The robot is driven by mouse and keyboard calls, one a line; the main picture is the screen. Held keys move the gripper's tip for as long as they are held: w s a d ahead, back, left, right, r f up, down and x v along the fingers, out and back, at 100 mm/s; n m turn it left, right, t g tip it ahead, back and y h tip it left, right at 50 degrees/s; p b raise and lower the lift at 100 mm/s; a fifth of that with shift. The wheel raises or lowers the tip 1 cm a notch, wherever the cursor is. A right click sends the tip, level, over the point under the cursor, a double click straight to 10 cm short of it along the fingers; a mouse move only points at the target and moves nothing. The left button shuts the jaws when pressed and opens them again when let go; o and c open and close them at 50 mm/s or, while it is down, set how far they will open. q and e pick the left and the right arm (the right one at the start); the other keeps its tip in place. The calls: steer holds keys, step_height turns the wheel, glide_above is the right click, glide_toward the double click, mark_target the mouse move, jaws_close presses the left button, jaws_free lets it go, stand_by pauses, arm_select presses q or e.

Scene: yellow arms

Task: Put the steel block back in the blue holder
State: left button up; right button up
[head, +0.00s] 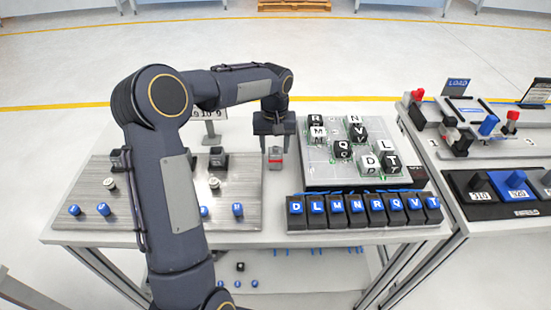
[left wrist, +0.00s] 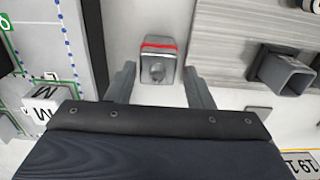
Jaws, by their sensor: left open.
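A small grey block with a red band (head: 275,158) stands on the white table between the metal plate and the letter board. It is the likeliest steel block, but I cannot be sure. It also shows in the left wrist view (left wrist: 157,66), with a round mark on its face. My left gripper (head: 275,138) is open above it, pointing down. In the left wrist view the fingers (left wrist: 160,88) are on either side of the block, with gaps. A blue holder-like part labelled 920 (head: 518,186) is on the right table. My right gripper is not in view.
The metal plate (head: 250,215) carries blue knobs and dark sockets, partly hidden by my left arm. The board (head: 310,172) holds black and white letter cubes, with a row of dark lettered bins (head: 335,212) before it. Red-topped fixtures (head: 512,122) stand on the right table.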

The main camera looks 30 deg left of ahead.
mark_target(276, 151)
arm_select(q)
step_height(276, 151, down, 4)
steer(key=shift+d+f, duration=0.15)
steer(key=shift+f, duration=0.1)
steer(key=c, duration=1)
jaws_close()
steer(key=shift+r, duration=0.15)
